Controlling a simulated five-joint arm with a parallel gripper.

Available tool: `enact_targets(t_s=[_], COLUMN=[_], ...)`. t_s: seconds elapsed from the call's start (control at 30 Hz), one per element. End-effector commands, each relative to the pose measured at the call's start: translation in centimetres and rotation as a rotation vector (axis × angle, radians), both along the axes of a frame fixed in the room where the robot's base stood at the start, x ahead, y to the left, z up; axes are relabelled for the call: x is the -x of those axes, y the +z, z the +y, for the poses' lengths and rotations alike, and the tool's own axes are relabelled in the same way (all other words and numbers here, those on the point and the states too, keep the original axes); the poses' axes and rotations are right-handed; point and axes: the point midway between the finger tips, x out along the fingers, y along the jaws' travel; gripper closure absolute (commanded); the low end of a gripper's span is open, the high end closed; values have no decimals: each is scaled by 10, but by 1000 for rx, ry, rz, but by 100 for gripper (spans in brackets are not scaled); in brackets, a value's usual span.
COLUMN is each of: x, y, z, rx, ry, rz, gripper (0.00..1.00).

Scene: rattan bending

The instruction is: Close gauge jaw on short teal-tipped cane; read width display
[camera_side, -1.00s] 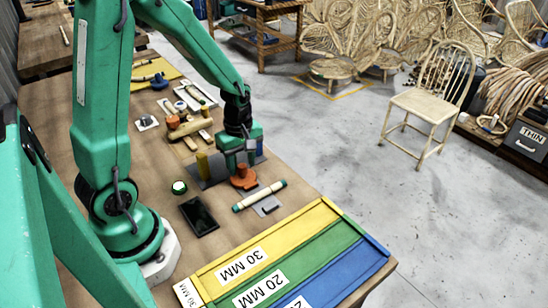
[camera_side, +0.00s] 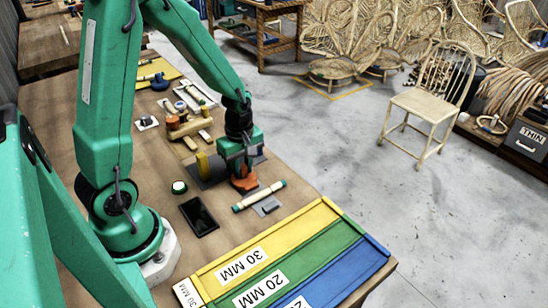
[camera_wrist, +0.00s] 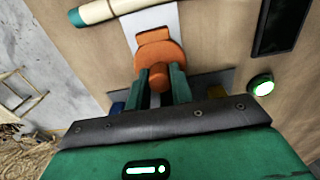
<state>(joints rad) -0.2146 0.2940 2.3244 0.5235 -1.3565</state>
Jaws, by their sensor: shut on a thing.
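My gripper (camera_side: 242,170) is shut on the round knob of the orange gauge jaw (camera_wrist: 160,52). The jaw also shows in the side view (camera_side: 244,184), low over the table under my fingers. The short cane (camera_side: 259,196) is pale with teal tips and lies on the table, in front of the orange jaw and apart from it. In the wrist view the cane (camera_wrist: 105,10) crosses the upper left, beyond the jaw, over a light grey plate (camera_wrist: 153,18). The dark display panel (camera_side: 198,215) lies to the left; no reading is legible.
A round white-rimmed green button (camera_side: 179,187) sits near the display. A yellow piece (camera_side: 204,167) stands left of my gripper. Yellow, green and blue trays (camera_side: 285,232) with millimetre labels fill the front table edge. Several tools (camera_side: 185,118) lie behind my gripper.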

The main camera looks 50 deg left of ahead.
Motion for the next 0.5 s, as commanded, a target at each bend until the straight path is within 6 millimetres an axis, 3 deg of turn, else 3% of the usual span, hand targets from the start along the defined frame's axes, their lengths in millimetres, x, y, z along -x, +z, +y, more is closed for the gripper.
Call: enact_targets(t_s=[0.5], x=[0], y=[0], z=[-49], rx=[0], ry=[-3], rz=[0], gripper=[94])
